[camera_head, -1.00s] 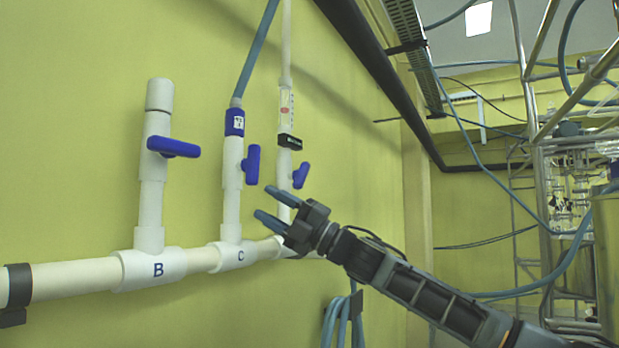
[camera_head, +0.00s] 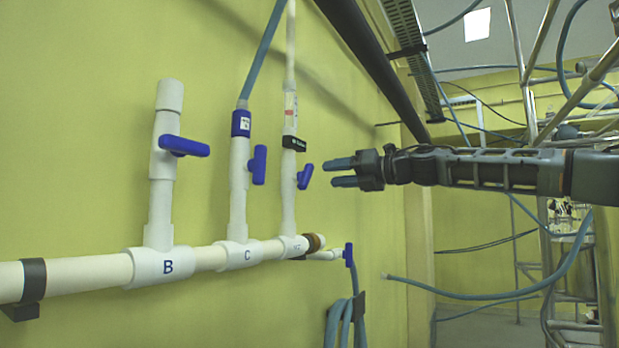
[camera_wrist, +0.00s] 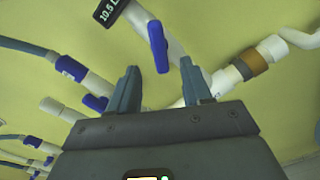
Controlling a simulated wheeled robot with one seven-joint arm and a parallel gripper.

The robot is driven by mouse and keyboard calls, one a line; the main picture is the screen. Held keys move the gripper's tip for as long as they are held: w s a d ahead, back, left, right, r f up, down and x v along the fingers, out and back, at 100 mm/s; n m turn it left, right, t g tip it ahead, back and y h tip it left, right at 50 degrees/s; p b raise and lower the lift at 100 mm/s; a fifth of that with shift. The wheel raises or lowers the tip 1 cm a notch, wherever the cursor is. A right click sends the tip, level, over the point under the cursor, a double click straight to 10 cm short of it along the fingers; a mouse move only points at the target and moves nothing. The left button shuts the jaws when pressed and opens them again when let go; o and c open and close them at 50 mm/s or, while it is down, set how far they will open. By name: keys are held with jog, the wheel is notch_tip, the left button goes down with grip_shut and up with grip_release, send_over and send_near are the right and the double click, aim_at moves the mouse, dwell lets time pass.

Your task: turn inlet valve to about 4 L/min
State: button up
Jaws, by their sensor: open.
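The valve under the flow meter has a blue lever handle (camera_head: 305,176) on the third white vertical pipe (camera_head: 288,205). The flow meter (camera_head: 290,104) is a clear tube with a red mark. A black display (camera_head: 294,143) sits below it; in the wrist view the display (camera_wrist: 108,10) reads "10.5 L", the rest cut off. My gripper (camera_head: 330,172) is open and empty, just right of the handle at about its height, fingers pointing left at it. In the wrist view the handle (camera_wrist: 158,45) lies ahead, in line with the gap between the fingers. Contact is not visible.
Pipes B (camera_head: 165,195) and C (camera_head: 238,195) carry similar blue handles to the left. A horizontal white pipe (camera_head: 75,272) runs below along the yellow wall. A small blue-handled outlet (camera_head: 348,255) and coiled hoses (camera_head: 345,322) are lower right. Metal framing (camera_head: 535,100) stands at right.

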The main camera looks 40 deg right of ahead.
aim_at(310, 176)
jog(key=p+x, duration=0.1)
jog(key=x, duration=0.6)
